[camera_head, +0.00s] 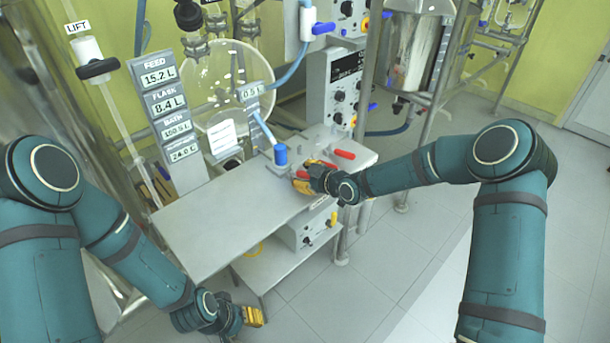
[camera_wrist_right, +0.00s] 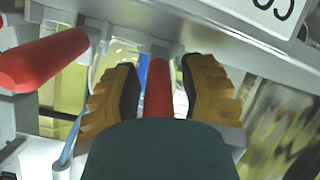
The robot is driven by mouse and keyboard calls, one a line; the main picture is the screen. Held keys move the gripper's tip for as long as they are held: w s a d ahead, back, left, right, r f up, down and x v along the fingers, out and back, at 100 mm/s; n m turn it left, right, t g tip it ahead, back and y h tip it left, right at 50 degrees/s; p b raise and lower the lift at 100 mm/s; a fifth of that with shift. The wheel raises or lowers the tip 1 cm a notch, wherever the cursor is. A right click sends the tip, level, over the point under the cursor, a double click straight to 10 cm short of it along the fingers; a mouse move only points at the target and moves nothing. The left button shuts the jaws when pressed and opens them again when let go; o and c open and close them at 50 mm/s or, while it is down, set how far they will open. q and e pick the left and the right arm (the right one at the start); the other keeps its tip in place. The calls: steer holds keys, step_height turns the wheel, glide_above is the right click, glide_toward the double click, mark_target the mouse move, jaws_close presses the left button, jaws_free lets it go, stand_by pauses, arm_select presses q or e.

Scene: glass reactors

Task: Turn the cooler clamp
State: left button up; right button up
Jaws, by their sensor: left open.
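Two red clamp handles show at the right end of the grey table. One red handle (camera_head: 344,154) points out to the right; the other red handle (camera_head: 322,163) lies beside my right gripper (camera_head: 303,181). In the right wrist view, a red handle (camera_wrist_right: 159,88) stands between the yellow fingers of my right gripper (camera_wrist_right: 160,85), with a gap on each side. Its lower end is hidden by the dark gripper body. A second red handle (camera_wrist_right: 45,60) is left of the fingers. I cannot tell which handle is the cooler clamp. My left gripper (camera_head: 252,316) is open and empty, low beside the table.
The grey table (camera_head: 225,215) is mostly bare. A blue-capped fitting (camera_head: 281,156) stands close to my right gripper. A glass vessel (camera_head: 225,85), readout panels (camera_head: 165,103) and a control box (camera_head: 345,88) stand behind. The floor (camera_head: 400,260) at right is clear.

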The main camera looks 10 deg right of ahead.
steer(key=shift+o, duration=0.2)
steer(key=v, duration=1.2)
